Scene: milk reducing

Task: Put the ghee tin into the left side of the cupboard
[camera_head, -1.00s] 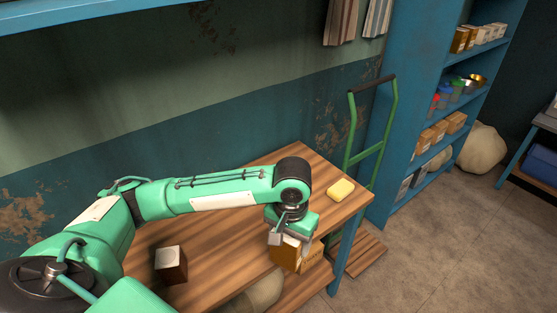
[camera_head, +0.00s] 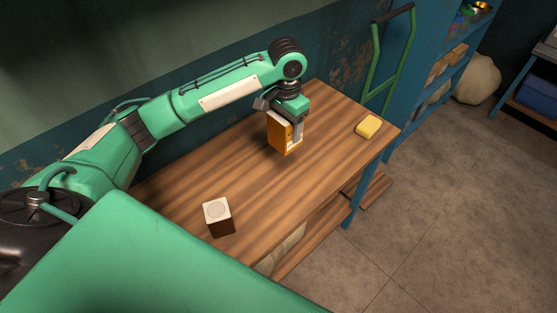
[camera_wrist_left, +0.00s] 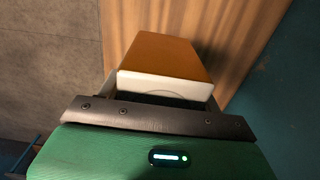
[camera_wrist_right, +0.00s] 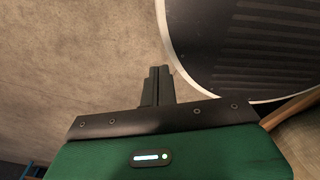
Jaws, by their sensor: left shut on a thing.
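The ghee tin (camera_head: 281,132), boxy, with orange-brown and pale sides, is in my left gripper (camera_head: 287,116) over the back half of the wooden table. My left gripper is shut around it from above. In the left wrist view, the tin (camera_wrist_left: 168,55) sits between the fingers, with a white end nearest the palm and an orange-brown face. I cannot tell whether its bottom touches the table. My right gripper (camera_wrist_right: 156,88) is empty, its dark fingers together, above the floor. A blue shelf unit (camera_head: 412,78) stands at the upper right; I cannot tell whether it is the cupboard.
On the wooden table (camera_head: 255,195) are a dark brown box (camera_head: 219,217) with a pale top and a yellow block (camera_head: 368,127) near the right end. A green hand trolley (camera_head: 377,62) stands behind the right end. The floor (camera_head: 440,200) at right is open.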

